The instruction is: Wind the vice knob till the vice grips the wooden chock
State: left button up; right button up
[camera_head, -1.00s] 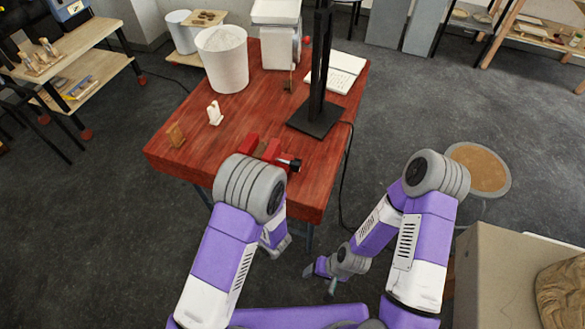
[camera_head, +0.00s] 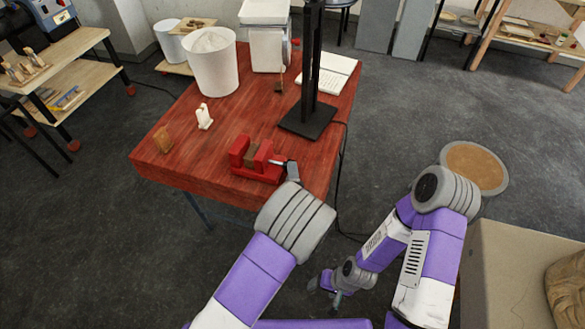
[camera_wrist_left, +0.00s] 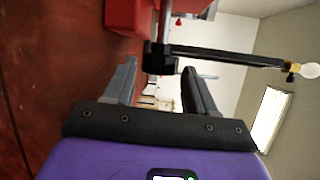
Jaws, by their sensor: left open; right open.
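The red vice (camera_head: 262,172) stands near the front edge of the red-brown table. The brown wooden chock (camera_head: 251,156) sits between its jaws; whether both jaws touch it is too small to tell. The dark vice knob (camera_wrist_left: 155,58) shows in the left wrist view, beside the red vice body (camera_wrist_left: 128,15). My left gripper (camera_head: 292,171) is at the knob end of the vice. In the left wrist view its open fingers (camera_wrist_left: 158,69) point at the knob, which lies between or just beyond the fingertips; contact is unclear. My right gripper (camera_head: 338,298) is open and empty, low beside the table.
A black lamp stand (camera_head: 308,118) rises close behind the vice; its arm and bulb (camera_wrist_left: 308,70) show in the left wrist view. A white bin (camera_head: 211,65), a small white holder (camera_head: 204,117) and a wooden piece (camera_head: 162,140) stand on the table.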

pick_arm(q)
jog(key=shift+w+a+f, duration=0.15)
jog(key=shift+w, duration=1.75)
